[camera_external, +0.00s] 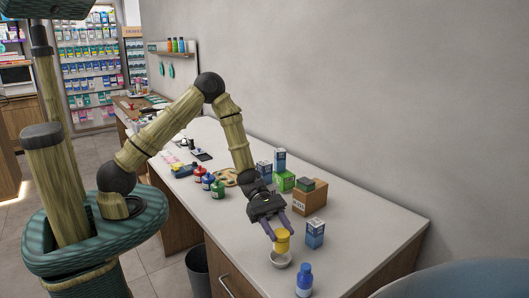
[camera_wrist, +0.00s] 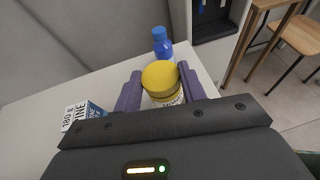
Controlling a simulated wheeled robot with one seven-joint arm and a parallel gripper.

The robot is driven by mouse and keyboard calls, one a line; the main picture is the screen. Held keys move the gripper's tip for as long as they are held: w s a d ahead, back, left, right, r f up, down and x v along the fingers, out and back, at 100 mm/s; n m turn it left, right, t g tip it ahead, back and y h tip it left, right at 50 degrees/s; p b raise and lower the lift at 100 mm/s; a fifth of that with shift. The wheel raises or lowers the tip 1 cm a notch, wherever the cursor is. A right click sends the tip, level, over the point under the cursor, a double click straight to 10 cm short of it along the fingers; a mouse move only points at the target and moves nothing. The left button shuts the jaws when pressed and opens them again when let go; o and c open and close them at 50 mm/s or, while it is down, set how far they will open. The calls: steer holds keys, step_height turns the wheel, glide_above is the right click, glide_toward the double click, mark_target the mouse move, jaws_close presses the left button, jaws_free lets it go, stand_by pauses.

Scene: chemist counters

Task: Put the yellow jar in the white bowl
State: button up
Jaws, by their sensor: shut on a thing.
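The yellow jar (camera_external: 282,240) is between the fingers of my gripper (camera_external: 282,231), which is shut on it. In the wrist view the jar (camera_wrist: 162,80) shows its yellow lid and a pale label between the two purple fingers (camera_wrist: 160,90). The bowl is hidden in the wrist view.
Brown and green boxes (camera_external: 309,197) are behind. The counter (camera_external: 380,225) is clear at right.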

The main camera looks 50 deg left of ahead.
mark_target(278, 241)
steer(key=shift+f, duration=0.1)
steer(key=shift+f, duration=2)
steer(key=shift+f, duration=0.25)
steer(key=o, duration=1)
steer(key=shift+c, duration=0.2)
steer(key=shift+r, duration=0.1)
